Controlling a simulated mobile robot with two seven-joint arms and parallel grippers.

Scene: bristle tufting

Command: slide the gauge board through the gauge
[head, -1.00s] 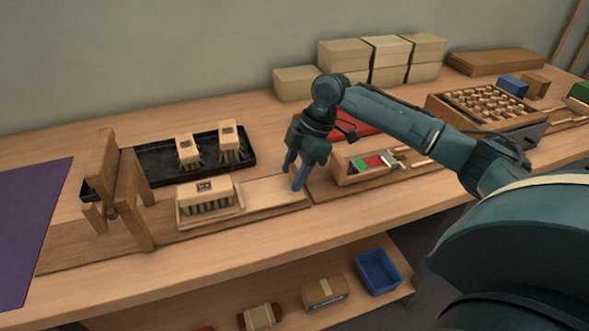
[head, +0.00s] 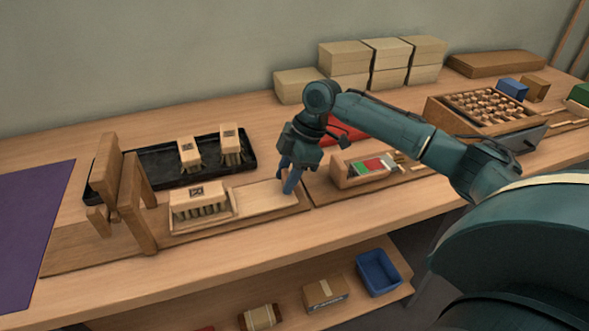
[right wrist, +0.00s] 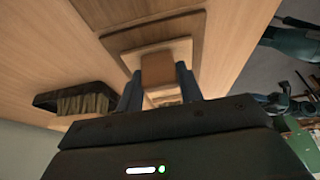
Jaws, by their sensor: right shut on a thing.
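The gauge (head: 137,192) is a wooden arch standing on a long brown base at the left. The gauge board (head: 262,196) is a pale flat board lying on that base, to the right of the arch. A brush block (head: 199,202) with bristles down sits in the framed left end of the board, close to the arch but outside it. My right gripper (head: 289,188) is at the board's right end. In the right wrist view its fingers (right wrist: 160,92) are shut on a brown upright grip (right wrist: 166,63) on the board. My left gripper is out of view.
A black tray (head: 212,176) with two brushes (head: 231,143) lies behind the board. A purple mat (head: 35,215) lies left of the gauge. An open wooden box (head: 345,181) with coloured pieces stands right of my gripper. Stacked boxes (head: 393,62) stand at the back.

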